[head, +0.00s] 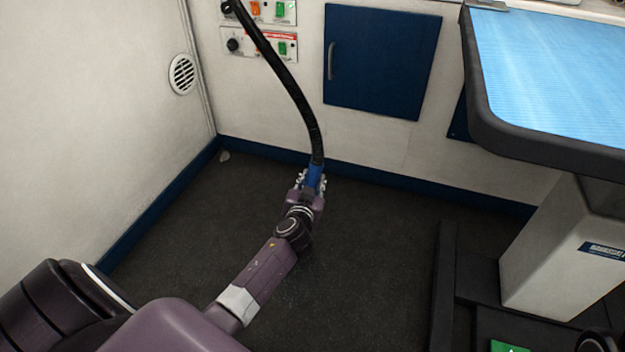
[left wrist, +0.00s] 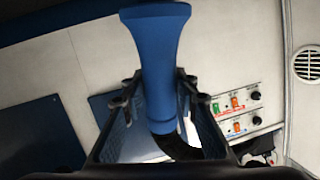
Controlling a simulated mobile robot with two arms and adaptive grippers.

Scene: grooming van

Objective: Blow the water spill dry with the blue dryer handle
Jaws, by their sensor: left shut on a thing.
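The blue dryer handle (head: 315,176) is on the end of a black hose (head: 291,85) that comes down from the wall panel. My left gripper (head: 312,184) is shut on the handle, above the dark floor near the back wall. In the left wrist view the blue handle (left wrist: 157,70) stands between the two fingers, its flared end at the top of the picture. I cannot make out the water spill clearly on the dark floor. My right gripper is not in view.
A grooming table with a blue top (head: 560,70) and a pale pedestal (head: 560,255) stands at the right. Switch panels (head: 260,42) and a blue cabinet door (head: 380,60) are on the back wall. The dark floor (head: 380,240) between is mostly clear.

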